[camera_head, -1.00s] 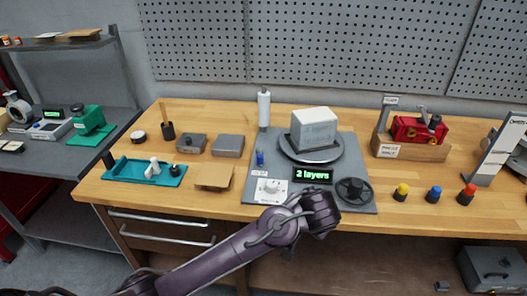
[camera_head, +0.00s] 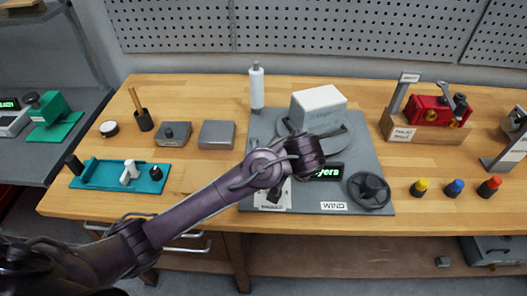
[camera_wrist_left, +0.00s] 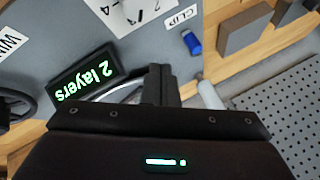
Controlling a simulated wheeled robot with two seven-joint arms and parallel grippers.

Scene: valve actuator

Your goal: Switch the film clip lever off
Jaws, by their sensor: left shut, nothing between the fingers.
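The film clip lever (camera_wrist_left: 191,43) is a small blue handle beside the white CLIP label (camera_wrist_left: 181,18) on the grey machine panel (camera_head: 375,150). In the head view my arm hides it. My left gripper (camera_wrist_left: 160,85) is shut and empty over the panel. In the wrist view its fingertips are below and left of the lever and apart from it, near the "2 layers" display (camera_wrist_left: 85,82). In the head view the fingers are hidden behind my wrist. My right gripper is not in view.
A pale block (camera_head: 318,105) stands on the turntable, with a white roll post (camera_head: 257,88) behind left. A black handwheel (camera_head: 369,190) is front right, beside yellow, blue (camera_head: 455,187) and red buttons. A teal tray (camera_head: 105,173) and grey boxes are left.

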